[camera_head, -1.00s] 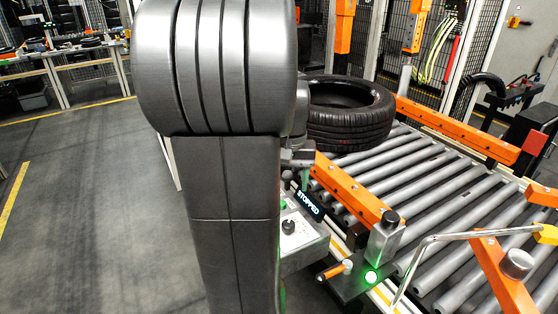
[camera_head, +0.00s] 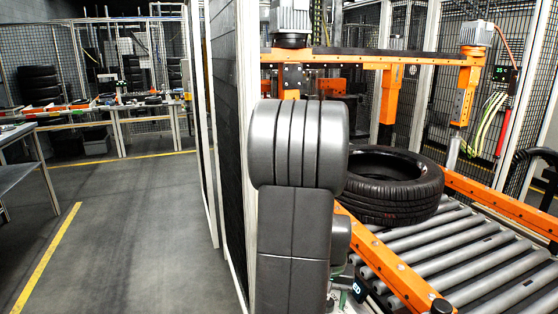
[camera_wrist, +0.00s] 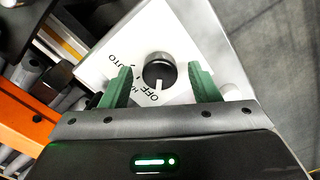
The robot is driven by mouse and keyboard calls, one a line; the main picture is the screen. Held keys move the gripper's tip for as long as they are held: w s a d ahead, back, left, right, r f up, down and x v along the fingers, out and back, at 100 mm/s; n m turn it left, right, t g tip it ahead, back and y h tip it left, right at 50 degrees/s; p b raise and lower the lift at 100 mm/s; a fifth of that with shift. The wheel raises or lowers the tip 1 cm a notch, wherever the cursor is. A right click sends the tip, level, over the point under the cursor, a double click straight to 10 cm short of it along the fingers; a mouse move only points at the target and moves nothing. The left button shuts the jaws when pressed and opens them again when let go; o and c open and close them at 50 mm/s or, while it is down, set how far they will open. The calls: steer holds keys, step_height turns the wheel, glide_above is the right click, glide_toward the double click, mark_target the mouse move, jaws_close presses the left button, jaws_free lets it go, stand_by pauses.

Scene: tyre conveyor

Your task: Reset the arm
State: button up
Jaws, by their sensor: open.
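My arm (camera_head: 295,200) stands folded in the middle of the head view, in front of the conveyor. My gripper (camera_wrist: 160,88) shows in the wrist view with its two green fingers apart and nothing between them that I can see held. Below or beyond the fingers is a white control panel (camera_wrist: 190,35) with a black rotary knob (camera_wrist: 159,70). The knob sits in the gap between the fingers, and I cannot tell whether they touch it. The panel letters read AUTO and OFF, with another label partly hidden.
A black tyre (camera_head: 392,185) lies flat on the roller conveyor (camera_head: 450,250), between orange side rails (camera_head: 500,205). A mesh fence panel (camera_head: 232,140) stands left of my arm. Grey floor (camera_head: 130,220) is open on the left. Workbenches (camera_head: 145,108) stand at the back left.

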steer(key=shift+r, duration=0.1)
stand_by(0.3)
step_height(320, 180, up, 13)
step_height(320, 180, down, 14)
steer(key=shift+r, duration=0.2)
steer(key=shift+r+m, duration=0.25)
steer(key=shift+m, duration=0.15)
steer(key=m+p, duration=0.1)
steer(key=m, duration=0.2)
steer(key=shift+m, duration=0.4)
steer(key=m, duration=0.4)
steer(key=shift+p, duration=0.4)
step_height(320, 180, up, 13)
steer(key=shift+r+b, duration=0.2)
steer(key=shift+b, duration=0.1)
